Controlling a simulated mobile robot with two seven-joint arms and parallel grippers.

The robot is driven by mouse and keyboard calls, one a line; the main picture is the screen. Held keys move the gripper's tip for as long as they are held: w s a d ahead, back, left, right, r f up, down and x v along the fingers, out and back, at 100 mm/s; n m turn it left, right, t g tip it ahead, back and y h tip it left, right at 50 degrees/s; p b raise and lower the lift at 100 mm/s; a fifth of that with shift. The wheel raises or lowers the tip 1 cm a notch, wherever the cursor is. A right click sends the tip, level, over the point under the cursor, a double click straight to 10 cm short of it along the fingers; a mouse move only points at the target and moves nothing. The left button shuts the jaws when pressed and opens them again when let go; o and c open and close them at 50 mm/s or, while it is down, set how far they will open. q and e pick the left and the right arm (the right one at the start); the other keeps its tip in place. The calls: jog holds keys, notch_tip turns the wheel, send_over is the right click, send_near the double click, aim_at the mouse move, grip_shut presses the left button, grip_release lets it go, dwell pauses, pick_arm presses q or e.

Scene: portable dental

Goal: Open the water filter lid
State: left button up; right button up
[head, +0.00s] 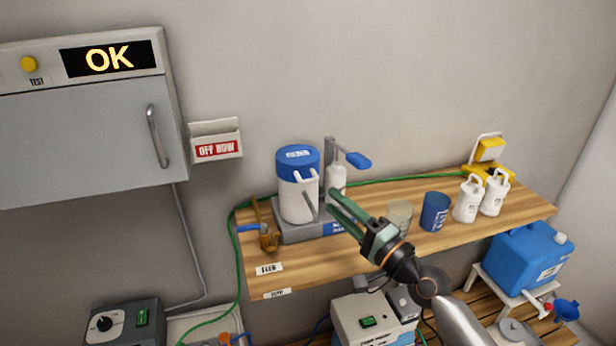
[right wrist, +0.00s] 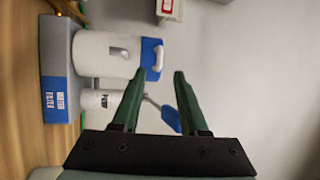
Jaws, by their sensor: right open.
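The water filter (head: 298,205) is a white cylinder standing upright on a grey base (head: 290,236) with a blue label. Its blue lid (head: 297,158) sits on top, closed, with a white handle at the front. In the right wrist view the filter (right wrist: 105,52) appears on its side, with the blue lid (right wrist: 147,50) and white handle (right wrist: 158,58) just beyond the fingertips. My right gripper (head: 333,201) is open and empty, in front and to the right of the filter, apart from the handle as far as I can tell. My left gripper is not in view.
A small white bottle (head: 336,178) and a blue-ended lever (head: 357,160) stand right behind the filter. A brass tap (head: 267,238) is at left. Cups, including a blue one (head: 434,212), and white jugs (head: 468,200) occupy the right of the wooden shelf (head: 345,260).

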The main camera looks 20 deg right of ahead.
aim_at(311, 181)
jog(key=x, duration=0.9)
jog(key=shift+p, duration=0.4)
grip_shut()
jog(key=shift+r, duration=0.2)
dwell(0.7)
